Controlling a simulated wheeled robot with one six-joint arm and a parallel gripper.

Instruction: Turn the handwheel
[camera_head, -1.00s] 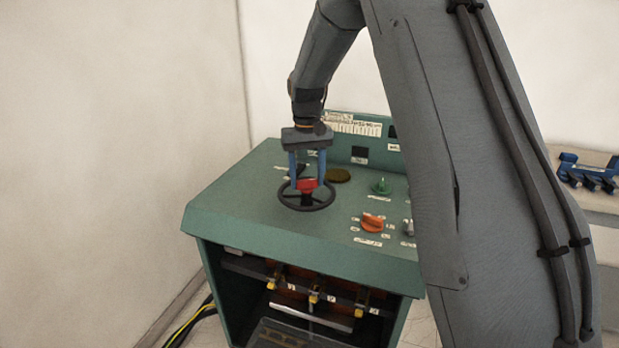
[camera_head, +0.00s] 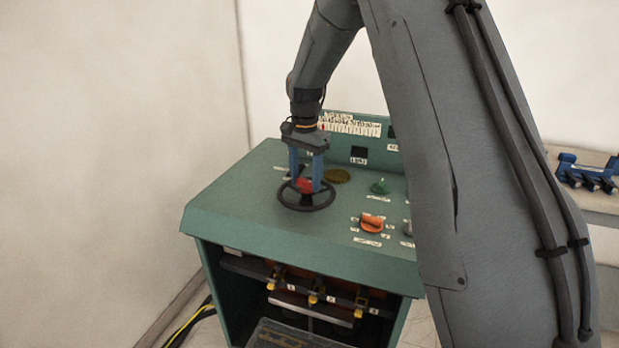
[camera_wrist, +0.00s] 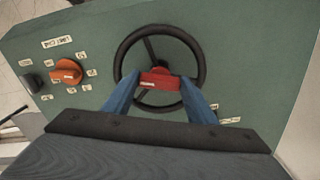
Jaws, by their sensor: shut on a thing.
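The black handwheel (camera_head: 306,205) with a red hub (camera_head: 306,186) lies flat on top of the green cabinet (camera_head: 240,205). My gripper (camera_head: 307,184) comes down from above, and its two blue fingers are shut on the red hub, one on each side. In the wrist view the handwheel (camera_wrist: 200,62) shows as a ring around the red hub (camera_wrist: 160,79), with the fingertips of my gripper (camera_wrist: 160,82) against the hub's ends. Part of the near rim is hidden by the fingers and the gripper body.
An orange knob (camera_head: 371,223) and a green knob (camera_head: 380,187) stand to the right of the wheel. A dark yellow round part (camera_head: 337,176) is just behind it. A raised panel with labels (camera_head: 350,125) runs along the cabinet's back. A blue item (camera_head: 587,173) lies on a table at right.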

